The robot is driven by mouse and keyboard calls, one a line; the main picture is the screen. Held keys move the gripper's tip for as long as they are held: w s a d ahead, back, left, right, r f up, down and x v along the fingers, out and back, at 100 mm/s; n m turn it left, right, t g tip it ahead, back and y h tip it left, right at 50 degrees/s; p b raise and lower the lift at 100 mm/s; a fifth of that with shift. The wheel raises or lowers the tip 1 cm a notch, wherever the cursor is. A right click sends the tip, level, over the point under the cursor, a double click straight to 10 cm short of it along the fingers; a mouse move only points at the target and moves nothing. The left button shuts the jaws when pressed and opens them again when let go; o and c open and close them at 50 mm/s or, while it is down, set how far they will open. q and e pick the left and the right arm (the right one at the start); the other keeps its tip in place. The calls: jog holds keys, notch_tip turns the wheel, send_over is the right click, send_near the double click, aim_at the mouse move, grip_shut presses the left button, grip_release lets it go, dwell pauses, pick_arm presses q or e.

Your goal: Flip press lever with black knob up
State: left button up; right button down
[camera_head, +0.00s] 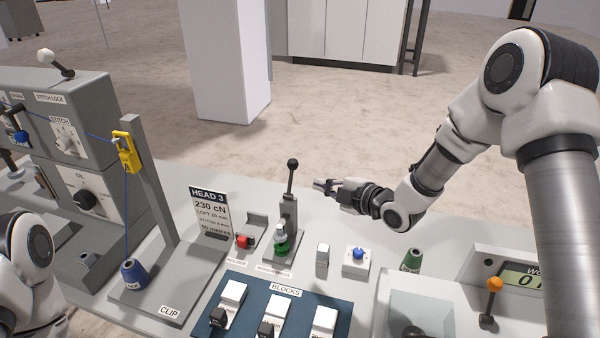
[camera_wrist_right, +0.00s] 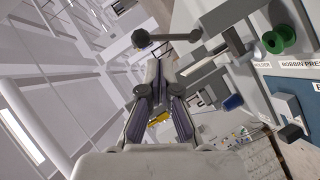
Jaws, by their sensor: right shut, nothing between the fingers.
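The press lever with a black knob (camera_head: 292,163) stands nearly upright on top of the grey bobbin press (camera_head: 290,212). A green bobbin (camera_head: 282,247) sits low on the press, below a pale plunger. My right gripper (camera_head: 325,187) is shut and empty, just right of the lever and a little below the knob's height in the head view. In the right wrist view the black knob (camera_wrist_right: 141,38) and its rod lie across, just beyond the fingertips (camera_wrist_right: 159,62). I cannot tell whether they touch. Only part of my left arm shows at the lower left; its gripper is out of view.
A red-topped holder (camera_head: 244,241) stands left of the press. A white block (camera_head: 322,257), a blue-knob box (camera_head: 358,255) and a green cone (camera_head: 412,259) stand to its right. A HEAD 3 sign (camera_head: 209,212) and blue BLOCKS tray (camera_head: 228,318) are near.

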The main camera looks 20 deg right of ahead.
aim_at(292, 175)
jog(key=p+x, duration=0.3)
jog(key=x, duration=0.4)
jog(key=shift+w+a+r, duration=0.15)
jog(key=shift+w+a, duration=0.05)
jog(key=shift+a, duration=0.05)
pick_arm(q)
notch_tip(292, 175, up, 4)
jog(key=shift+f, duration=0.25)
pick_arm(e)
jog(key=shift+w+a+f, duration=0.1)
jog(key=shift+w+f, duration=0.15)
jog(key=shift+w, duration=0.1)
pick_arm(q)
jog(key=shift+s+f, duration=0.1)
jog(key=shift+s+f+b, duration=0.15)
jog(key=shift+f+b, duration=0.6)
jog(key=shift+b, duration=0.25)
pick_arm(e)
jog(key=shift+w, duration=0.35)
